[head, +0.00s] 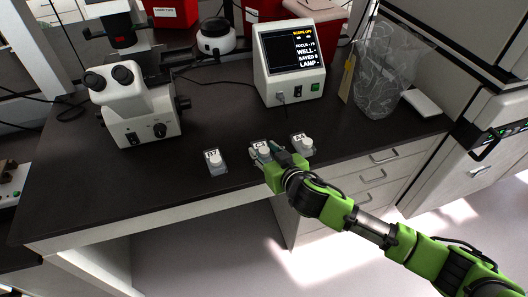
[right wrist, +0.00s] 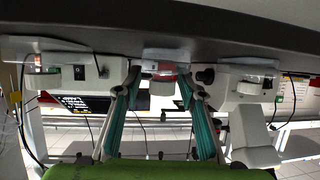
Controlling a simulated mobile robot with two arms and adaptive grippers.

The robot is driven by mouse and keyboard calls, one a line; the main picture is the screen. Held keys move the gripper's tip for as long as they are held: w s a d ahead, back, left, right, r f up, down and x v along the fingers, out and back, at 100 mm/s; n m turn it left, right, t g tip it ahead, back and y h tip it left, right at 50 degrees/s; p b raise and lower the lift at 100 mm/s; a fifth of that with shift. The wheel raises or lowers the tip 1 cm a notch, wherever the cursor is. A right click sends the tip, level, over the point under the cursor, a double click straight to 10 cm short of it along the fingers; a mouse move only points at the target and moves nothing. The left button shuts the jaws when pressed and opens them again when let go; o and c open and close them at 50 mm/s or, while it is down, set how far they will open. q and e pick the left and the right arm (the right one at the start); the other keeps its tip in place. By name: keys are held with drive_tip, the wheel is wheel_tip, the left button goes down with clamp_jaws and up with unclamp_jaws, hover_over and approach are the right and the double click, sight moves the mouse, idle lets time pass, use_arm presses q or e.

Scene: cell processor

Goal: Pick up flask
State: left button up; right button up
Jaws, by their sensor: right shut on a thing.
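Three small flat flasks with white caps and labels stand in a row along the front edge of the dark bench. The left flask (head: 215,162) is labelled D7, and the right flask (head: 302,145) seems labelled A4. My right gripper (head: 271,154) is at the middle flask (head: 260,148), shut on it and hiding part of it. In the right wrist view, which looks upside down, the teal fingers (right wrist: 161,95) are on both sides of the middle flask (right wrist: 160,55) near the bench edge. My left gripper is not in view.
A white microscope (head: 138,105) stands at the back left of the bench. A monitor box (head: 290,68) stands behind the flasks, with a clear bag (head: 380,75) to its right. Bare bench top (head: 70,180) lies at the left, and drawers (head: 370,175) are below.

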drive_tip(key=shift+r, duration=0.45)
drive_tip(key=s+r+b, duration=0.2)
drive_tip(key=s+r, duration=0.3)
drive_tip(key=r, duration=0.3)
drive_tip(key=shift+s+a, duration=0.25)
drive_tip(key=shift+a, duration=0.2)
drive_tip(key=s+r, duration=0.1)
drive_tip(key=s, duration=0.1)
drive_tip(key=s+r+b, duration=0.1)
drive_tip(key=s, duration=0.2)
drive_tip(key=s+a+r, duration=0.1)
drive_tip(key=s, duration=0.2)
drive_tip(key=shift+s+r, duration=0.25)
drive_tip(key=shift+r, duration=0.1)
drive_tip(key=o, duration=0.3)
clamp_jaws()
drive_tip(key=shift+w+d+f, duration=0.1)
